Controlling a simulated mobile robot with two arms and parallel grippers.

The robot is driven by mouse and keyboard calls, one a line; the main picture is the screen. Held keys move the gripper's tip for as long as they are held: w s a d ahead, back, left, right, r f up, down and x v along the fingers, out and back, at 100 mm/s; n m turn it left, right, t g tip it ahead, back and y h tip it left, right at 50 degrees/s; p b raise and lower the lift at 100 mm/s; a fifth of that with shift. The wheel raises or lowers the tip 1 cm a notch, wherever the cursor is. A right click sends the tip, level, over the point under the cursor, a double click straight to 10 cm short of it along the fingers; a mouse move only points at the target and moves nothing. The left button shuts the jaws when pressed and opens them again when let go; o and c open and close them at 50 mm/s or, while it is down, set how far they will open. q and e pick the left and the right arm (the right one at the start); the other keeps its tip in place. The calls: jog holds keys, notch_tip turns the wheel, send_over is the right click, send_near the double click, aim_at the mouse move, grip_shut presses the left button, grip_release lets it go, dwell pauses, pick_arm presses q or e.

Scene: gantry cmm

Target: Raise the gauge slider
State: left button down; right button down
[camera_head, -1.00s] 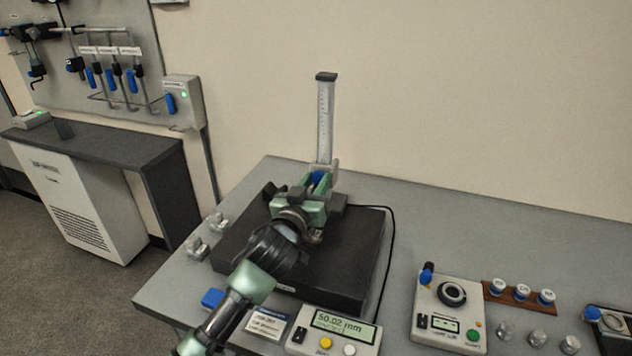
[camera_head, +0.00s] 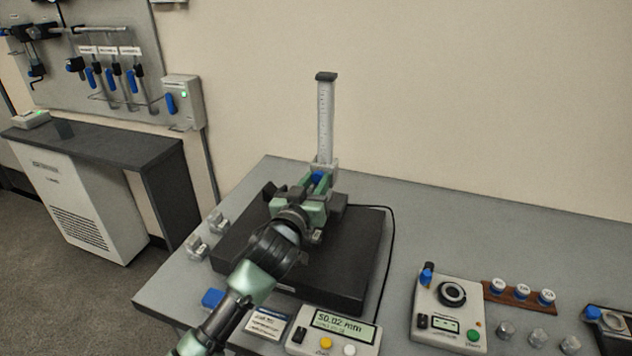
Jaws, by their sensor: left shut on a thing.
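The height gauge's upright scale column (camera_head: 325,120) stands on a black plate (camera_head: 345,255) on the grey bench. The gauge slider (camera_head: 330,172) is low on the column, with a blue part (camera_head: 318,180) between my fingers. My left gripper (camera_head: 316,186) is shut on the slider and hides most of it and the column's foot. The display box (camera_head: 338,328) in front of the plate appears to read 50.02 mm. My right gripper is not in view.
A control box with a black ring (camera_head: 452,294) and a brown rack of white-and-blue pieces (camera_head: 520,296) stand at the right. A black cable (camera_head: 392,250) runs beside the plate. Metal pieces (camera_head: 195,247) lie at its left. The bench behind is clear.

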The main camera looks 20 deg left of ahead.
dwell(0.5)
pick_arm(q)
notch_tip(320, 180, up, 12)
jog(key=p, duration=1)
jog(key=shift+f, duration=0.2)
jog(key=c, duration=1.1)
grip_release()
jog(key=shift+f, duration=0.1)
jog(key=s+b, duration=0.2)
jog(key=s, duration=0.6)
jog(key=shift+a, duration=0.15)
